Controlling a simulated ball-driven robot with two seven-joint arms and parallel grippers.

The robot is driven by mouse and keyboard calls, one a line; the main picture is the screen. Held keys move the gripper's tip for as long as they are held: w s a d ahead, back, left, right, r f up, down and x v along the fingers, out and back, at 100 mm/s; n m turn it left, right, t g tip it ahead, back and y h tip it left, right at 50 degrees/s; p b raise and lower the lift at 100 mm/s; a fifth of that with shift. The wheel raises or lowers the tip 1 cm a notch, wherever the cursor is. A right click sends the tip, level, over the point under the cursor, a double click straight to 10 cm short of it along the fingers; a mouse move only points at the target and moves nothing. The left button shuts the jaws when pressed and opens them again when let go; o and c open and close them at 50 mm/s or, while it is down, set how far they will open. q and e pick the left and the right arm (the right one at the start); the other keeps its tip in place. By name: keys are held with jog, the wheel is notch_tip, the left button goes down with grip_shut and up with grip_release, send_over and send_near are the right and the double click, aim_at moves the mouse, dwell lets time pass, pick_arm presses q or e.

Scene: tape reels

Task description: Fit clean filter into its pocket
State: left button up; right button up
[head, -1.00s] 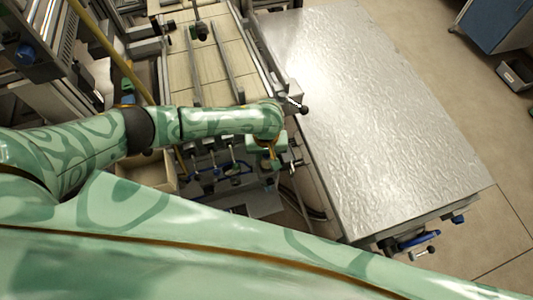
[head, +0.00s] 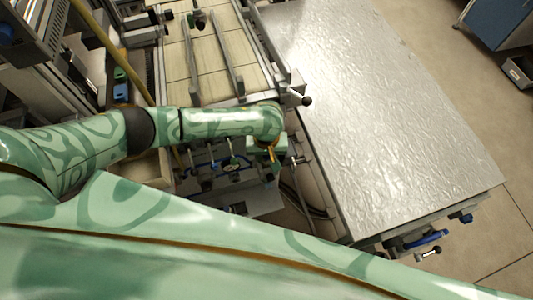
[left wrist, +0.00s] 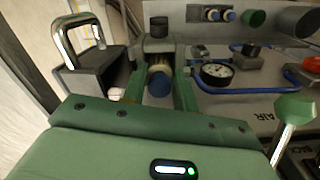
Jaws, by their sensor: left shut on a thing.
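My left gripper (left wrist: 158,92) shows in the left wrist view as two green fingers shut on a small cylinder. The cylinder (left wrist: 159,77) has a tan body with a dark blue end and looks like the filter. It sits between the fingers, in front of a grey fitting with a dark cap (left wrist: 158,27). I cannot tell whether it touches this fitting, and I cannot make out the pocket for sure. In the head view the left gripper (head: 271,150) points down over the bench fittings, and its fingertips are mostly hidden. My right gripper is not in view.
In the left wrist view, a grey block with a metal handle (left wrist: 85,42) stands left of the fingers. Small blue-ended cylinders (left wrist: 229,15) sit behind. A bare metal table (head: 370,110) is at the right.

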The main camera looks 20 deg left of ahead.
pick_arm(q)
jog(key=o, duration=1)
jog(key=shift+s, duration=0.1)
notch_tip(320, 180, up, 16)
jog(key=p, duration=0.8)
jog(key=shift+a+r, duration=0.1)
jog(key=shift+r, duration=0.1)
jog(key=shift+f, duration=0.1)
